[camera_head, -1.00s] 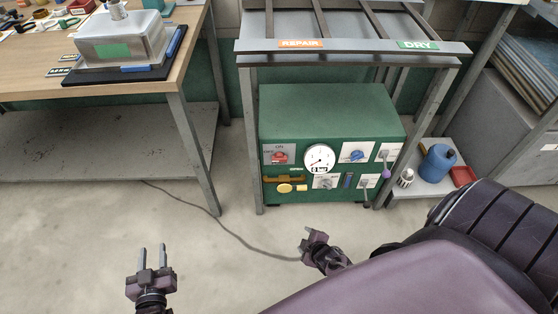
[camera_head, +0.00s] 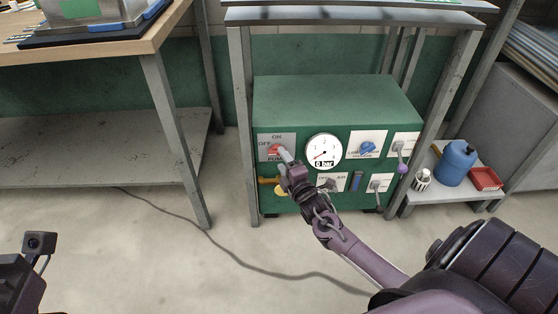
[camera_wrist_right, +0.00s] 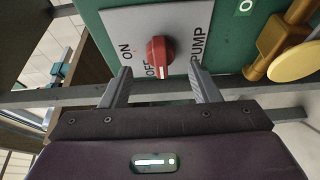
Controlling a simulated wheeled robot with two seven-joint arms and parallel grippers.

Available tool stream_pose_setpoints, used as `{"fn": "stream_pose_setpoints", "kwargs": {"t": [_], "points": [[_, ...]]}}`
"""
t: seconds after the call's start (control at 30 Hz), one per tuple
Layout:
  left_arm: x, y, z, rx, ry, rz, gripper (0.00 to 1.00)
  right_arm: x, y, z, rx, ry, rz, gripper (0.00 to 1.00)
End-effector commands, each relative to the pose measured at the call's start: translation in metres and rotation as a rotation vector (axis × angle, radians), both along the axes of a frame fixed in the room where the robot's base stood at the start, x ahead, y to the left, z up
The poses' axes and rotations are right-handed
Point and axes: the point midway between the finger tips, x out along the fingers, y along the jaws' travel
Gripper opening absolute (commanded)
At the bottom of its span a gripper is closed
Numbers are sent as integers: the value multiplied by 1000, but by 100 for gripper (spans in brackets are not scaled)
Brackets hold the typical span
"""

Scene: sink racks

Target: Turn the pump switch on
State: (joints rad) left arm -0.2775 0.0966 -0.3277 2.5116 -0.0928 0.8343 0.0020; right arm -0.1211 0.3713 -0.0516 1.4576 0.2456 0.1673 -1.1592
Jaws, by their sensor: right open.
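The pump switch is a red knob (camera_head: 275,149) on a light plate marked ON, OFF and PUMP, at the upper left of the green machine's front. In the right wrist view the knob (camera_wrist_right: 160,52) lies lengthwise toward the OFF mark. My right gripper (camera_head: 284,156) is at the plate, partly covering it. In the right wrist view my right gripper (camera_wrist_right: 161,74) is open, its fingers on either side of the knob with gaps to it. Nothing is between the jaws but the knob's end. Only part of my left wrist shows at the lower left; its fingers are out of view.
The green machine (camera_head: 335,100) also carries a gauge (camera_head: 323,149) labelled 0 bar, a blue knob (camera_head: 367,149), a yellow round part (camera_head: 281,190) and several levers. Metal frame legs (camera_head: 240,130) stand beside it. A blue jug (camera_head: 455,162) sits on a low shelf at right.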

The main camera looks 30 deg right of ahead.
Motion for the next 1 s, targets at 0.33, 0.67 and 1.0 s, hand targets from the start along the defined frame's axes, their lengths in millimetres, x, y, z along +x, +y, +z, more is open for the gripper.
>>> {"fn": "stream_pose_setpoints", "kwargs": {"t": [0.33,0.67,1.0], "points": [[0,0,-7,2,-20,2,36,34,-6,-2,1,2,-1,56],[0,-1,-7,2,-20,1,36,34,-6,-1,2,3,-1,44],[0,-1,-7,2,-20,2,36,34,-5,-1,3,2,-1,12]]}}
